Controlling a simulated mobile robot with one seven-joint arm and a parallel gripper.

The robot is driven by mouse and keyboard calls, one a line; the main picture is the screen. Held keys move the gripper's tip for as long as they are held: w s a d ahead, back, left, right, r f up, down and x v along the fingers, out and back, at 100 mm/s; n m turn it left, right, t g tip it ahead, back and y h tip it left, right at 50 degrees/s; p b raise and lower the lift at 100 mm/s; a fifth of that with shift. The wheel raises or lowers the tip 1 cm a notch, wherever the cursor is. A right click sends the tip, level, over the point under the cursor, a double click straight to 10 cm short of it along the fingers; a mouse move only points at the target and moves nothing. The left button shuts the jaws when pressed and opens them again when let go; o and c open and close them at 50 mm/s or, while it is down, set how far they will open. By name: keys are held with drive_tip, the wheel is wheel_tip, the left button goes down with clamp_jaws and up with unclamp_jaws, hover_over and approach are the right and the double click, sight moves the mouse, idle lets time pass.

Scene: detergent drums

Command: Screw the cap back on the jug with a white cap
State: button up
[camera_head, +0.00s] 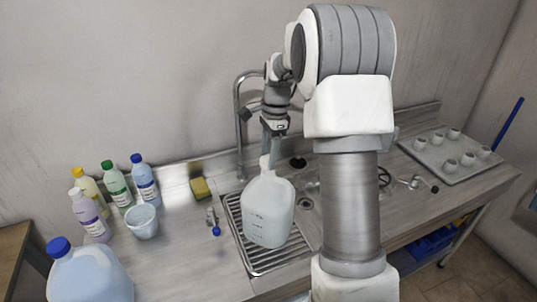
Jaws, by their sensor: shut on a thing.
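A translucent whitish jug (268,212) stands upright on the ribbed metal drainer, near the middle of the head view. A white cap (264,161) shows at the top of the jug's neck. My gripper (269,151) points down directly above the jug, with its fingers shut on the white cap. The fingers partly hide the cap and neck. I cannot tell whether the cap is seated on the thread or just above it.
A larger jug with a blue cap (88,272) stands at front left. Several small bottles (117,186), a white bucket (142,222) and a yellow sponge (201,188) are left of the drainer. A tap (239,125) rises behind my gripper. A tray of cups (448,160) is at right.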

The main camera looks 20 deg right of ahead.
drive_tip(key=shift+r, duration=0.2)
drive_tip(key=shift+f+b, duration=0.3)
drive_tip(key=shift+f, duration=0.9)
idle(2.1)
drive_tip(key=m, duration=0.3)
drive_tip(key=shift+m+p, duration=0.3)
drive_tip(key=shift+p, duration=0.1)
drive_tip(key=shift+m+t, duration=0.3)
drive_tip(key=shift+m, duration=0.8)
drive_tip(key=shift+s, duration=0.1)
drive_tip(key=shift+p, duration=0.3)
drive_tip(key=m+p, duration=0.1)
drive_tip(key=m, duration=0.1)
drive_tip(key=shift+m, duration=0.4)
drive_tip(key=shift+f+m+t+h+p, duration=0.1)
drive_tip(key=shift+m+t+h+p, duration=0.2)
drive_tip(key=shift+m+p, duration=0.85)
